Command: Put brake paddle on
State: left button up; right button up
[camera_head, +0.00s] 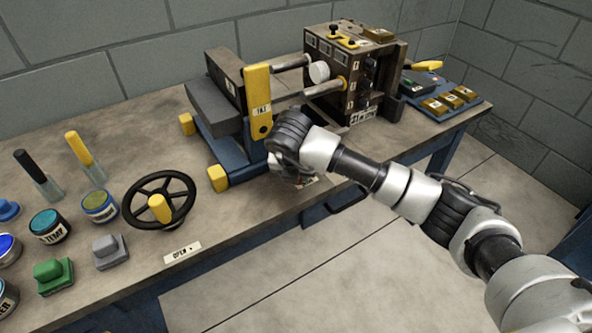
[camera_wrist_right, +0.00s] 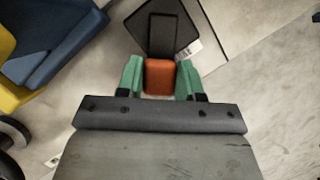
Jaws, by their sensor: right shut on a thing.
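My right gripper (camera_head: 290,172) is low beside the machine's yellow upright, at the table's front edge. In the right wrist view, the green fingers of my right gripper (camera_wrist_right: 160,82) are shut on an orange block (camera_wrist_right: 160,77). The block sits at the near end of a dark flat plate (camera_wrist_right: 185,34), which looks like the brake paddle. In the head view the gripper hides the orange block. A dark curved piece (camera_head: 348,203) shows below the table edge there; I cannot tell whether it is the same paddle. My left gripper is not in view.
The machine's yellow upright (camera_head: 258,100) and brown mould block (camera_head: 330,65) stand behind my right gripper. A black handwheel (camera_head: 160,201) with a yellow knob stands left. Paint tins and green (camera_head: 54,276) and grey blocks are further left. The floor in front is clear.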

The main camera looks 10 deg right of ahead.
jog(key=o, duration=0.9)
jog(key=shift+r, duration=0.1)
jog(key=shift+s+a+r, duration=0.1)
jog(key=shift+r, duration=0.2)
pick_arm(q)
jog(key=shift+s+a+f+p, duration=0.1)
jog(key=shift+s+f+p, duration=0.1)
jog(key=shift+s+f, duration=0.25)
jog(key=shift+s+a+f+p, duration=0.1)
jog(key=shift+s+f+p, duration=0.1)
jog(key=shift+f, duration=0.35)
pick_arm(e)
jog(key=v, duration=1)
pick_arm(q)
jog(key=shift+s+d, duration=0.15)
